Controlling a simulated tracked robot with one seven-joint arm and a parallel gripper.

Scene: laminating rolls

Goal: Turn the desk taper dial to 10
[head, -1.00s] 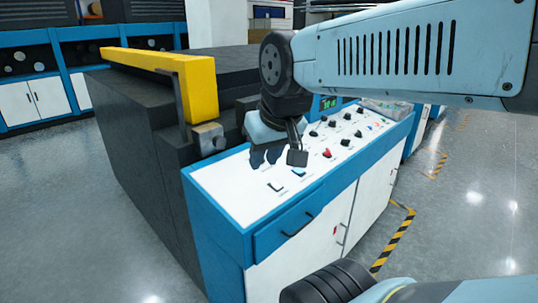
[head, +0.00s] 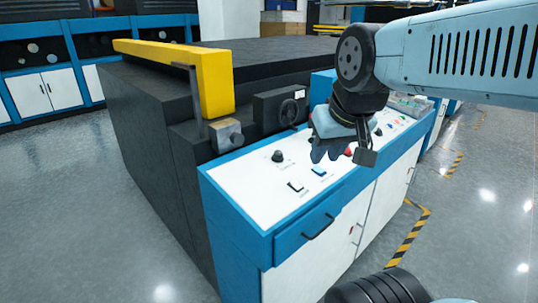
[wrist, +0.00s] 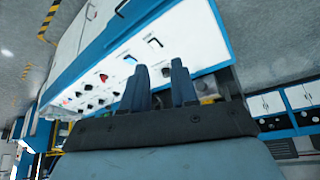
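The desk (head: 235,185) has a sloping white control panel on a blue body. A round black dial (head: 278,156) stands alone near the panel's left end; its label and pointer are too small to read. I cannot tell which dial is the taper dial. My gripper (head: 328,152) hangs over the panel to the right of that black dial, clear of it. In the wrist view, its two dark fingers (wrist: 160,85) stand apart with nothing visible between them. A red knob (wrist: 103,78) and several black knobs (wrist: 88,88) show left of the fingers in the wrist view.
A black box with a handwheel (head: 289,112) stands behind the panel. A yellow beam (head: 175,70) crosses the dark machine. The floor in front is clear.

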